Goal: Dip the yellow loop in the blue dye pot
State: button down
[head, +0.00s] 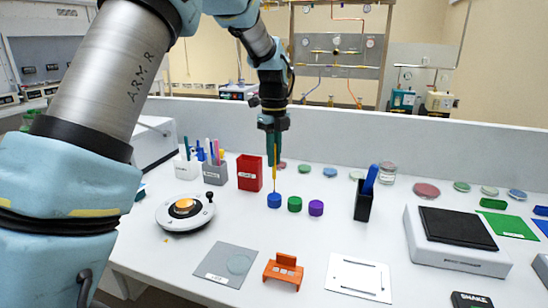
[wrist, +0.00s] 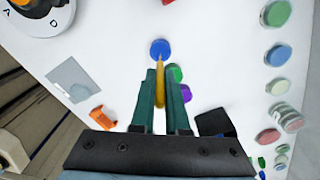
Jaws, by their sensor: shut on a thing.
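My gripper (head: 274,160) points down with its teal fingers shut on the yellow loop (head: 275,179), a thin upright stick. In the wrist view the yellow loop (wrist: 160,88) lies between the fingers (wrist: 161,72), its tip towards the blue dye pot (wrist: 160,47). In the head view its lower end meets the top of the blue dye pot (head: 274,201). I cannot tell whether the tip is inside the pot or just above it. A green pot (head: 294,204) and a purple pot (head: 316,208) stand to the right of the blue one.
A red box (head: 249,172) stands behind left. A black holder (head: 362,206) with a blue item is at right. A round white device (head: 185,213) is at left. An orange stand (head: 283,271) and a grey plate (head: 226,263) are in front. White bench shows between them.

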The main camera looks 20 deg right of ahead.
jog(key=shift+r+p, duration=1.95)
jog(key=shift+r, duration=0.8)
